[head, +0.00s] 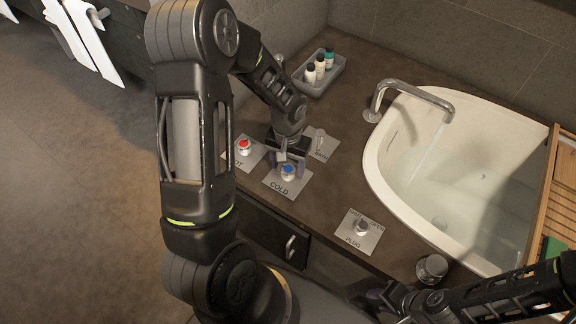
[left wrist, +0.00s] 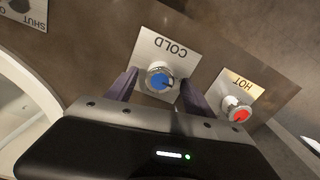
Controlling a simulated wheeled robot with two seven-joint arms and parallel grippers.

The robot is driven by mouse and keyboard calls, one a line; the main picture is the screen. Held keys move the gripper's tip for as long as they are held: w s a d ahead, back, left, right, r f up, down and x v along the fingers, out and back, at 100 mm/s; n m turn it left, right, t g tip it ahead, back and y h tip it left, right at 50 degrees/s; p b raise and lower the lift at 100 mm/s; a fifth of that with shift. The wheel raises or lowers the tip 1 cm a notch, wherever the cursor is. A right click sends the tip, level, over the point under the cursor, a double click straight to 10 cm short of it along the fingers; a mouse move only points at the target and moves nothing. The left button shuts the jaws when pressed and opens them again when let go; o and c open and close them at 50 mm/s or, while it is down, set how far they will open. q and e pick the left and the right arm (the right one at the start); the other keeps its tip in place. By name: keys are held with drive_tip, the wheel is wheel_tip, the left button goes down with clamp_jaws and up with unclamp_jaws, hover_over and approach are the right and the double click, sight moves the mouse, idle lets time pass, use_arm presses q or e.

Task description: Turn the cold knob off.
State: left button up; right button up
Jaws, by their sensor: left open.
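The cold knob (head: 288,170) has a blue cap and sits on a square metal plate marked COLD (head: 283,187). In the left wrist view the blue knob (left wrist: 159,79) shows between the two dark fingertips. My left gripper (head: 289,164) comes down over the plate, open, with one finger on each side of the knob; a gap shows between the knob and each finger. A faint pale streak of water falls from the faucet (head: 415,91) into the basin (head: 398,190). My right gripper (head: 388,298) is low at the bottom edge, away from the knob; its jaw opening is unclear.
The red-capped hot knob (head: 244,146) stands close by on its own plate. The bath plate (head: 321,147) is behind the gripper, and the plug knob (head: 361,228) is to the right. A grey tray (head: 338,68) with small bottles stands at the back. A wooden rack (head: 556,190) crosses the basin.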

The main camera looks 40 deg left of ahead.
use_arm(q)
drive_tip(key=shift+f, duration=0.25)
clamp_jaws()
idle(0.6)
